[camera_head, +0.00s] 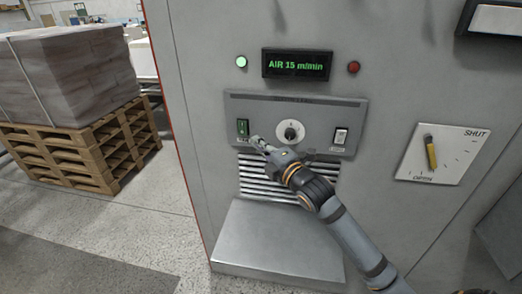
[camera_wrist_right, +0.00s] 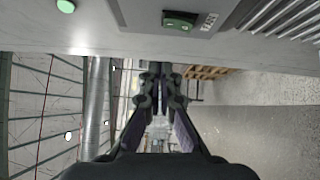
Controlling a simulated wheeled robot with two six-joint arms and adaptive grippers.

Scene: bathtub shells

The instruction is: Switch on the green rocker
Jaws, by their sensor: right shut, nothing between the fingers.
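The green rocker (camera_head: 243,127) sits at the left of the grey control panel (camera_head: 262,104). It also shows at the top of the right wrist view (camera_wrist_right: 180,21), with a small label beside it. My right gripper (camera_head: 257,142) is shut and empty, just below and right of the green rocker in the head view. In the right wrist view its closed fingertips (camera_wrist_right: 160,70) stand below the rocker in the picture, with a visible gap between them. I cannot tell which way the rocker is pressed. My left gripper is not in view.
A round knob (camera_head: 290,132) and a white rocker (camera_head: 340,136) share the panel. Above are a lit green lamp (camera_head: 241,62), a display (camera_head: 297,65) reading "AIR 15 m/min" and a red lamp (camera_head: 354,67). A yellow lever (camera_head: 431,153) is right; a metal ledge (camera_head: 275,238) juts out below.

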